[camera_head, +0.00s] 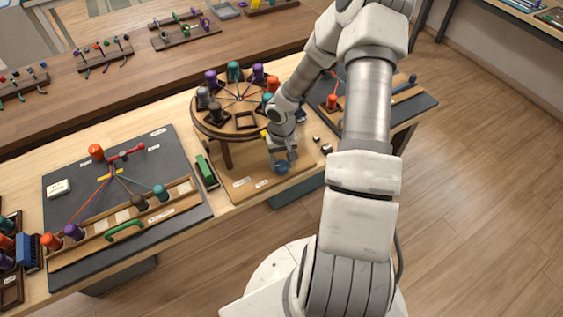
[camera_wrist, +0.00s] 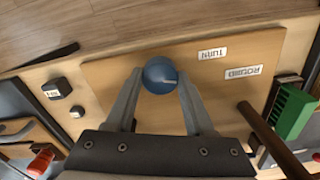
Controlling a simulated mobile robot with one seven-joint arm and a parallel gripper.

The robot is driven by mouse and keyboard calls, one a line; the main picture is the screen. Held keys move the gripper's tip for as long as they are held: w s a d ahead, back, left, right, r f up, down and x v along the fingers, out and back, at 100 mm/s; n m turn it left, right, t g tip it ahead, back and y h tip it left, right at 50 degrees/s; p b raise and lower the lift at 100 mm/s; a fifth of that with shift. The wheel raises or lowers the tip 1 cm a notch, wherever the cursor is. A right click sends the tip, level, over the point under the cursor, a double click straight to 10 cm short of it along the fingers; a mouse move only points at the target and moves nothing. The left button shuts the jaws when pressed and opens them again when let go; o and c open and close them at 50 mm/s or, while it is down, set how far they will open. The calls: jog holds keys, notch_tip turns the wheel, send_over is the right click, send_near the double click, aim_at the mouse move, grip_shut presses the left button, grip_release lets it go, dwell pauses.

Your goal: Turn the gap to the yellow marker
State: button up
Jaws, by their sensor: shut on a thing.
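The round wooden braiding stand (camera_head: 219,131) stands on the table with purple, teal, orange and dark bobbins around its rim. An empty square holder (camera_head: 245,121) shows at the front of the rim. A small yellow marker (camera_head: 264,134) shows at the front right edge, partly beside my arm. My gripper (camera_head: 283,162) is low in front of the stand, shut on a blue round knob (camera_head: 281,169) on the wooden base board. In the wrist view the knob (camera_wrist: 160,74) sits between both fingertips. My arm hides part of the stand's right side.
Labels reading TURN (camera_wrist: 212,54) and ROUND (camera_wrist: 243,72) lie on the base board. A green block (camera_head: 206,170) stands left of the stand. A dark board (camera_head: 75,165) with cords and bobbins lies further left. Small dark blocks (camera_wrist: 57,89) sit beside the board.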

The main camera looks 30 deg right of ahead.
aim_at(281, 165)
grip_shut()
jog(key=shift+n, duration=1.6)
jog(key=o, duration=1.1)
grip_release()
jog(key=shift+r, duration=0.1)
notch_tip(281, 165, up, 17)
jog(key=p, duration=0.1)
jog(key=shift+r+p, duration=0.15)
jog(key=shift+p, duration=0.15)
